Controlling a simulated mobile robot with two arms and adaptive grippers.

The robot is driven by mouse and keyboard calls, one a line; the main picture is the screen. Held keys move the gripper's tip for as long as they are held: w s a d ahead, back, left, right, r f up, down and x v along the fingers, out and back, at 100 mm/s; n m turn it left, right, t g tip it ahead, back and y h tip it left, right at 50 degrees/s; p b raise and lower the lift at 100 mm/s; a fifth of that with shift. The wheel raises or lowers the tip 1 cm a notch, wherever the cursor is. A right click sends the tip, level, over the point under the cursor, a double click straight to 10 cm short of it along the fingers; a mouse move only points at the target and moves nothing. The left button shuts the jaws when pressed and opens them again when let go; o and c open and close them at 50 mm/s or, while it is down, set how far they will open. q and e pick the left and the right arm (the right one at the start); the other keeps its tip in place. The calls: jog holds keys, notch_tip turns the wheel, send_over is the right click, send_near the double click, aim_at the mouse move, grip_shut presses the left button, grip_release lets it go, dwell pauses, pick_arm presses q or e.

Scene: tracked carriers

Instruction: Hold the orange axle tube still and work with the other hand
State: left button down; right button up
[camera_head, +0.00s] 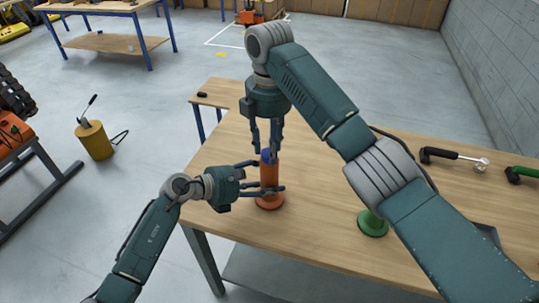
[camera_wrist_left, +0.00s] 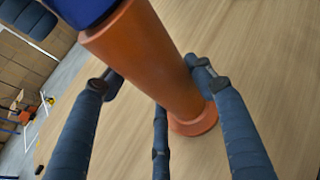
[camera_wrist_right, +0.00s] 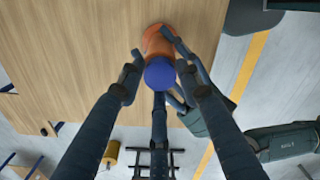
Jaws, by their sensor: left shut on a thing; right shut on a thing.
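The orange axle tube (camera_head: 268,178) stands upright on its wide foot near the left front edge of the wooden table. My left gripper (camera_head: 262,180) comes in from the side and is shut around the tube; the tube also shows between the fingers in the left wrist view (camera_wrist_left: 152,60). A blue cap-like part (camera_wrist_right: 159,73) sits at the top of the tube, also seen in the left wrist view (camera_wrist_left: 85,10). My right gripper (camera_head: 266,142) points straight down from above and is shut on the blue part. Its seating on the tube is partly hidden by the fingers.
A green flanged part (camera_head: 373,224) stands on the table (camera_head: 310,237), partly behind my right arm. A black-handled tool (camera_head: 455,157) and a green tool (camera_head: 522,174) lie at the right. A yellow can (camera_head: 95,141) stands on the floor at left.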

pick_arm(q)
jog(key=shift+f, duration=0.1)
pick_arm(e)
jog(key=n, duration=0.3)
jog(key=shift+n, duration=1)
jog(key=shift+c, duration=0.2)
jog(key=n, duration=0.8)
jog(key=n, duration=0.3)
jog(key=shift+n, duration=0.3)
jog(key=shift+r+n, duration=0.15)
jog(key=shift+n, duration=0.95)
